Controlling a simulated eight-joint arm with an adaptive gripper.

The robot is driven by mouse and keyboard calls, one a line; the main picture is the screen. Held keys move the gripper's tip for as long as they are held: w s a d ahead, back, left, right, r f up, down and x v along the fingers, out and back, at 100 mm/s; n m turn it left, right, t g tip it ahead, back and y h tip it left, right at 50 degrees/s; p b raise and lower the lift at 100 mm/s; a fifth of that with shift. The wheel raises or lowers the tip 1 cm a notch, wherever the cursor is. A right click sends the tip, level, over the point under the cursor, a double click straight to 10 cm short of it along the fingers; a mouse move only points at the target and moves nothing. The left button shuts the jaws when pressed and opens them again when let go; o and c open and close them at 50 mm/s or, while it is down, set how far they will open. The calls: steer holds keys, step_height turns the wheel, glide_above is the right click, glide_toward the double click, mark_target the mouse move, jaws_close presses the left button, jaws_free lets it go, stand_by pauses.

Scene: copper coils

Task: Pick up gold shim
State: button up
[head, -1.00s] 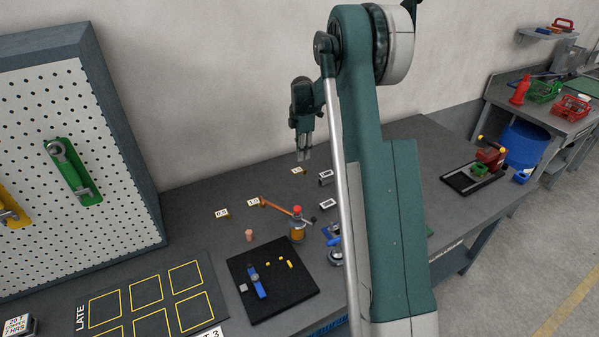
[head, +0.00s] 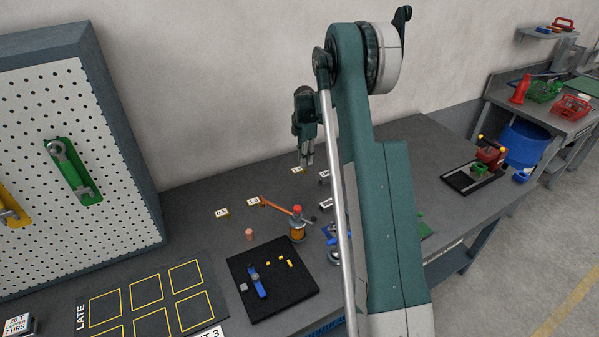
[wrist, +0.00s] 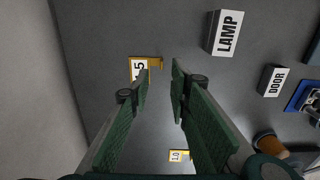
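A small gold shim (wrist: 156,62) lies on the grey bench beside a white tag marked 1.5 (wrist: 138,69) in the wrist view. In the head view the same tag (head: 296,170) sits just below and left of my gripper (head: 306,163). My gripper (wrist: 161,72) is open and empty, pointing down above the bench. In the wrist view the shim shows between the fingertips, and the left finger covers part of the tag. A gold edge also shows at the 1.0 tag (wrist: 178,155), and at the 0.5 tag (head: 221,213) in the head view.
LAMP (wrist: 227,33) and DOOR (wrist: 272,80) blocks stand right of the shim. A copper-armed tool with a red top (head: 297,222) and a black mat (head: 252,308) with small parts lie nearer. The wall is behind the bench.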

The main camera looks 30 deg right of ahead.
mark_target(298, 169)
steer(key=shift+f, duration=0.3)
steer(key=shift+f, duration=0.15)
steer(key=shift+s+a+f, duration=0.1)
steer(key=shift+f, duration=2.35)
steer(key=shift+c, duration=0.7)
jaws_close()
